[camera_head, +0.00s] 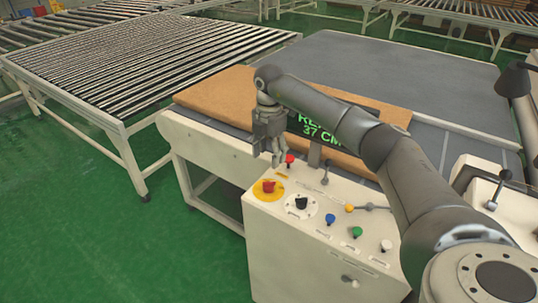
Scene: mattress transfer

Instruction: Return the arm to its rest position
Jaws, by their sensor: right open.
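My right arm reaches in from the lower right across the control panel. My right gripper (279,162) points down over the panel's far left part, open and with nothing seen between its fingers. Its fingertips are close to a small red knob (290,158); I cannot tell whether they touch it. My left gripper is not in view.
The cream control panel (270,230) carries a red button on yellow (268,187), a black switch (301,203) and coloured buttons. A partly hidden green-lettered display (320,130) stands behind. A brown slab (225,95) lies on the machine table. A roller conveyor (150,55) stands left; green floor is clear lower left.

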